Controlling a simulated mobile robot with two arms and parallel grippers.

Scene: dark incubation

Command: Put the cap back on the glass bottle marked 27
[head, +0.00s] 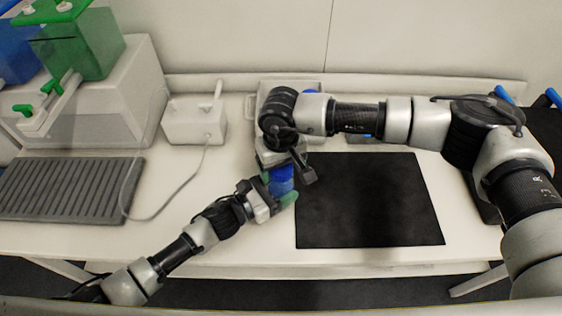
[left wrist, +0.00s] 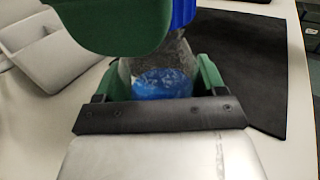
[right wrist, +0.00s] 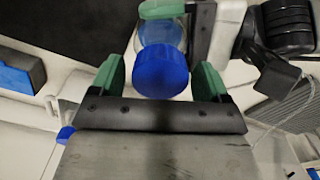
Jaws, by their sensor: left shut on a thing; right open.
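A glass bottle with blue contents stands between the green fingers of my left gripper (left wrist: 160,85), which is shut on it. The bottle shows in the left wrist view (left wrist: 163,82) and, partly, in the right wrist view (right wrist: 163,28). A ribbed blue cap (right wrist: 161,72) sits at the bottle's mouth; its edge also shows in the left wrist view (left wrist: 184,12). I cannot tell whether it is fully seated. My right gripper (right wrist: 159,82) is open, with its fingers on either side of the cap and apart from it. The marking 27 is not readable.
A black mat (head: 370,205) lies to the right of the grippers. A white box with a lever (head: 195,120), a grey ribbed mat (head: 70,188) and a large machine with green parts (head: 90,100) are on the left. A tray (head: 262,104) is partly hidden behind my right gripper.

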